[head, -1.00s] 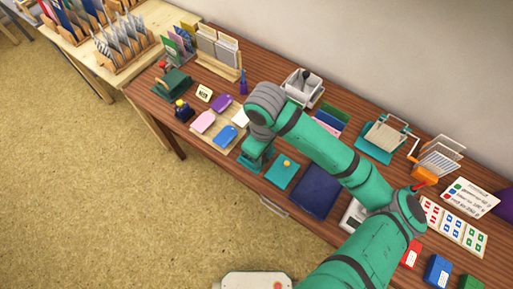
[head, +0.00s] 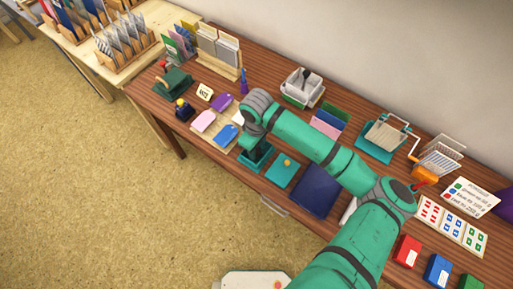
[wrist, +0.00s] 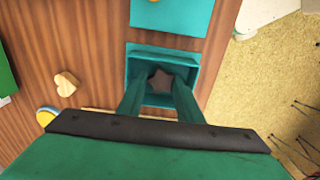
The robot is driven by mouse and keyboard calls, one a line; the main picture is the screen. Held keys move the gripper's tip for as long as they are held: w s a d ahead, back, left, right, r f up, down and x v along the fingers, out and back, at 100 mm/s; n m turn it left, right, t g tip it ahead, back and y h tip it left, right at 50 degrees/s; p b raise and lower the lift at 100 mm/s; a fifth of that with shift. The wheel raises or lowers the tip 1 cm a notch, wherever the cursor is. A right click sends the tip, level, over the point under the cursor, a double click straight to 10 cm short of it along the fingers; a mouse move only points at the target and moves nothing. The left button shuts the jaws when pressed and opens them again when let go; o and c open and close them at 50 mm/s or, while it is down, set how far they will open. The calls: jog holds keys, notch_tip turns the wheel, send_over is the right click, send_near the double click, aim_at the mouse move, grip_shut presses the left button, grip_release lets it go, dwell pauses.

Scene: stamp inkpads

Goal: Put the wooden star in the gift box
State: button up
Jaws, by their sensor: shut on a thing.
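The wooden star (wrist: 160,80) shows in the wrist view as a small brownish, shaded shape between my fingertips. My gripper (wrist: 159,87) is shut on it. The open teal gift box (wrist: 190,62) lies around and beneath the star in that view; I cannot tell whether the star touches its floor. In the head view the gift box (head: 262,163) is partly hidden by my arm, and the star does not show. A teal square lid (head: 283,171) with a yellow knob lies to the right of the box; it also shows in the wrist view (wrist: 185,18).
A wooden heart (wrist: 67,84) lies on the table beside the box. Coloured tags (head: 203,121) lie on a board to the left. A dark blue pad (head: 315,190) lies to the right of the lid. The table's front edge is close to the box.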

jog(key=shift+f, duration=0.1)
jog(key=o, duration=1)
